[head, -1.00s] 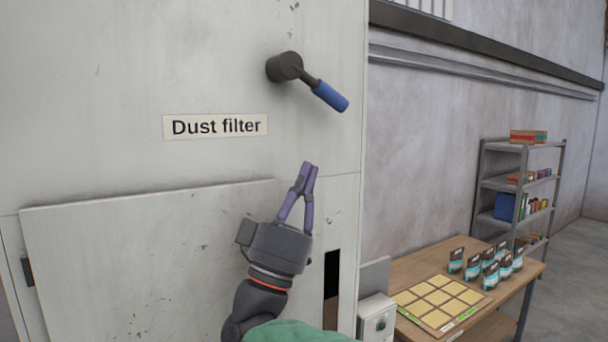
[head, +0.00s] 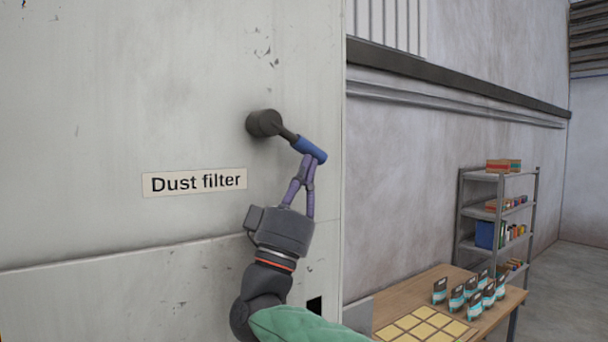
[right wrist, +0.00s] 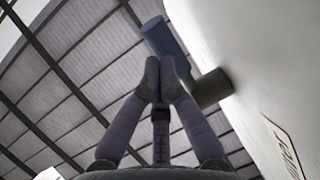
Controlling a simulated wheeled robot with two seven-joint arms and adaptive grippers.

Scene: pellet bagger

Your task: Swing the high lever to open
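The high lever is a dark hub (head: 262,124) and arm with a blue grip (head: 310,149), mounted on the machine's pale panel above and right of the "Dust filter" label (head: 194,182). Its arm points right and somewhat down. My right gripper (head: 308,160) is just under the blue grip, its fingertips overlapping the grip's lower edge in the head view. In the right wrist view the fingertips (right wrist: 160,77) are together with nothing between them, and the blue grip (right wrist: 165,38) lies beyond them; contact is unclear. My left gripper is not in view.
The pale machine panel (head: 90,110) fills the left side. A wooden table (head: 400,295) with a yellow-squared mat and several small bags stands at lower right. Behind it is a shelf rack (head: 500,215). The space right of the lever, beyond the panel's edge, is open.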

